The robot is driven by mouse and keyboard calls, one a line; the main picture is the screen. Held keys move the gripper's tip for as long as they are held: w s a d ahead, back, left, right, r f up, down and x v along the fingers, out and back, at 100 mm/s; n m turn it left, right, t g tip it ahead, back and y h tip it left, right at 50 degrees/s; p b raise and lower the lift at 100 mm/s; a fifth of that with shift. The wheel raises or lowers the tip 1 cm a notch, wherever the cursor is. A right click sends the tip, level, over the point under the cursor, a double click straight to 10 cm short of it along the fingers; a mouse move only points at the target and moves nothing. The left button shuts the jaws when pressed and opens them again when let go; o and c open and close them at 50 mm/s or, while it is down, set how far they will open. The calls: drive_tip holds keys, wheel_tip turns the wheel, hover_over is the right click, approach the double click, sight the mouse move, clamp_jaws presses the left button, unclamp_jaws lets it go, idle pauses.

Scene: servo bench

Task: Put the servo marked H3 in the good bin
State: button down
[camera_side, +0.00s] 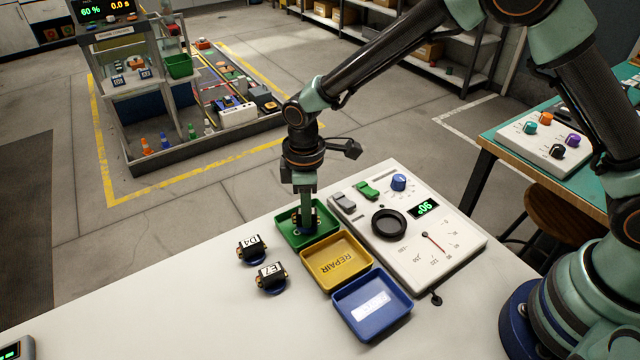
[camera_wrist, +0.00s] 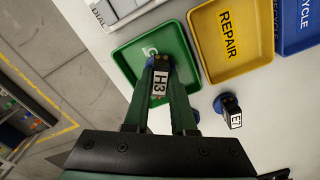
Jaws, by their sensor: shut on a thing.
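The servo marked H3 (camera_wrist: 159,84) is dark with a white label. My gripper (camera_side: 305,212) points down at the green bin and is shut on this servo. In the wrist view my gripper's fingers (camera_wrist: 160,68) hold it over the green bin. The green bin (camera_wrist: 126,60) has a white label, mostly hidden by the fingers and servo. In the side view the green bin (camera_side: 289,236) is at the far end of the bin row. I cannot tell whether the servo touches its floor.
A yellow REPAIR bin (camera_side: 337,263) and a blue bin (camera_side: 371,305) follow in the row. Servos marked D4 (camera_side: 251,248) and E7 (camera_side: 270,275) stand left of the bins. A white test panel (camera_side: 452,262) with a dial lies right. The front left bench is mostly clear.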

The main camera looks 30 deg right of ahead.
idle(0.4)
drive_tip(key=c, duration=0.7)
unclamp_jaws()
drive_tip(key=shift+c, duration=1.2)
drive_tip(key=shift+r, duration=2.5)
drive_tip(key=shift+r, duration=1.95)
